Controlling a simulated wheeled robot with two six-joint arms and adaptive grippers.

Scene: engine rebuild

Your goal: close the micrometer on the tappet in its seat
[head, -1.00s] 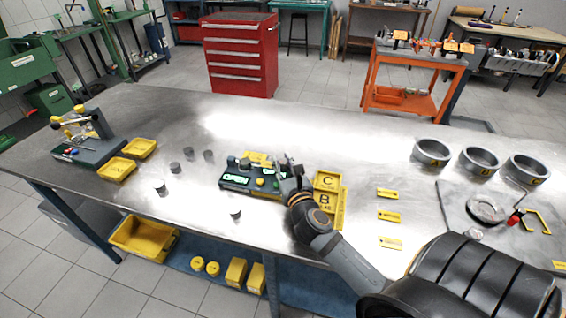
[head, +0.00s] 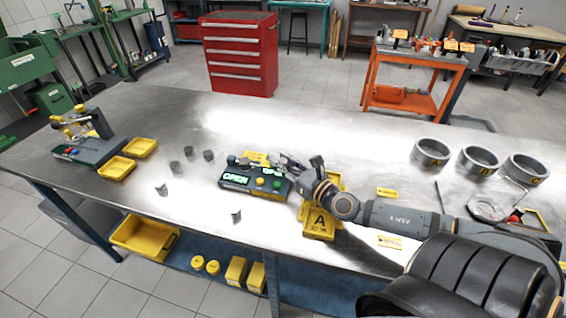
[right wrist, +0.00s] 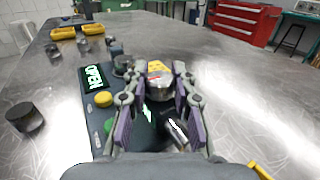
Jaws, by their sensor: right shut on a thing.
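The micrometer stand (head: 236,188) is a dark block on the bench, its green display reading OPEN, with yellow and green buttons; the display also shows in the right wrist view (right wrist: 94,76). A dark grey cylinder, apparently the tappet (right wrist: 122,64), stands upright on the stand, left of my fingers. My right gripper (head: 288,164) is over the right end of the stand. In the right wrist view its fingers (right wrist: 160,92) are shut on a silver round piece (right wrist: 159,80), which looks like the micrometer thimble. The spindle contact is too small to tell. My left gripper is out of view.
Several loose grey cylinders (head: 162,190) stand left of the micrometer stand. Lettered yellow trays (head: 320,226) lie right of it, partly under my right arm. Yellow bins (head: 117,168) and a fixture (head: 85,140) are at left, grey rings (head: 432,152) at right.

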